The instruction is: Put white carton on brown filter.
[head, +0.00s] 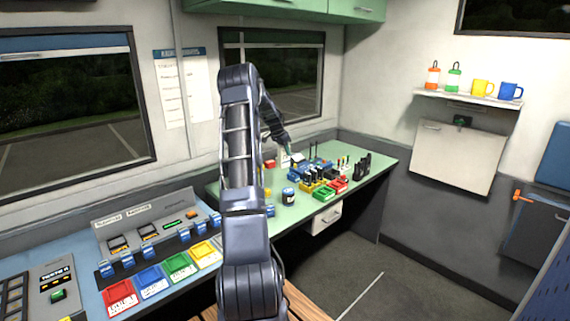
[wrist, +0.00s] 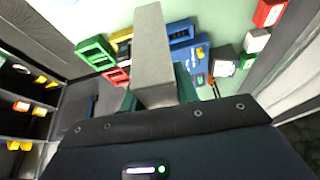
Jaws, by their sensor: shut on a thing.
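The white carton (wrist: 152,42) looks pale grey in the wrist view and stands out lengthwise between my fingers. My gripper (wrist: 158,90) is shut on it, with a green fingertip on each side. In the head view my gripper (head: 287,148) is over the far part of the green desk, near the window. A small white shape (head: 284,160) just under it there seems to be the carton. I cannot make out the brown filter in either view; the carton and my gripper hide part of the desk.
The green desk (head: 255,224) holds blue bins, a green bin (head: 325,194), a red bin (head: 340,186) and dark upright items. A blue-lidded jar (head: 288,196) stands nearer. In the wrist view, small red, white and green boxes (wrist: 256,40) lie at right. Wall and window are close behind.

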